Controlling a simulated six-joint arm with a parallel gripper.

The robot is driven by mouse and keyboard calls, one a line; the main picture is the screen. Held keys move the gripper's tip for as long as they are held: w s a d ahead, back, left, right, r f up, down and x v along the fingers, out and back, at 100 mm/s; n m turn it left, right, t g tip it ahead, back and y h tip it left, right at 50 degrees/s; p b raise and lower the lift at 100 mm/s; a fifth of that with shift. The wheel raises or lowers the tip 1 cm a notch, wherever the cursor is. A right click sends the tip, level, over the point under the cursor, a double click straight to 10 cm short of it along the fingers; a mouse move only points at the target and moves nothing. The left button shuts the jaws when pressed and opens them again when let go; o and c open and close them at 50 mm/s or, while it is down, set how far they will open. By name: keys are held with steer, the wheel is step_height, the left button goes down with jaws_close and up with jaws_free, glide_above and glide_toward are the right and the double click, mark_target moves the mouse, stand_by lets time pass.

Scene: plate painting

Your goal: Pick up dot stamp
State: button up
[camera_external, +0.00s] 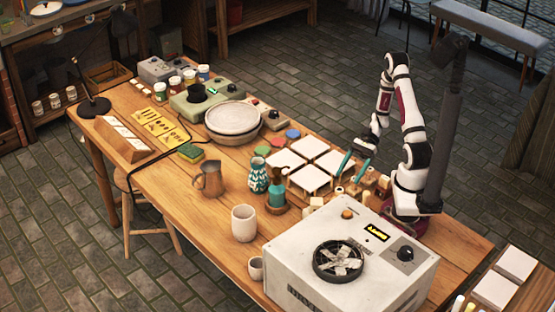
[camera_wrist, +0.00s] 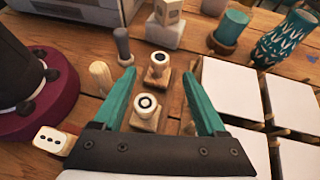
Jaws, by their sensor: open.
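My gripper (camera_external: 354,167) has teal fingers; it also shows in the wrist view (camera_wrist: 159,78), open and empty. Two small stamps with round white tops, dark round marks and wooden bases stand between and below the fingers in the wrist view: a farther stamp (camera_wrist: 157,68) near the fingertips and a nearer stamp (camera_wrist: 145,108). A pale block with several black dots (camera_wrist: 50,138) lies at lower left, outside the fingers. I cannot tell for certain which of these is the dot stamp. In the external view, the small pieces under my gripper are too small to tell apart.
White square tiles (camera_external: 303,180) stand on short legs beside my gripper. A wooden peg (camera_wrist: 100,75) and a grey peg (camera_wrist: 123,45) stand near the stamps. A large grey machine (camera_external: 330,270), a teal patterned vase (camera_external: 259,178) and a teal-topped pot (camera_external: 277,197) are close by.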

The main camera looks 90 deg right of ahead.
steer(key=x, duration=0.6)
steer(key=shift+r, duration=0.1)
jaws_close()
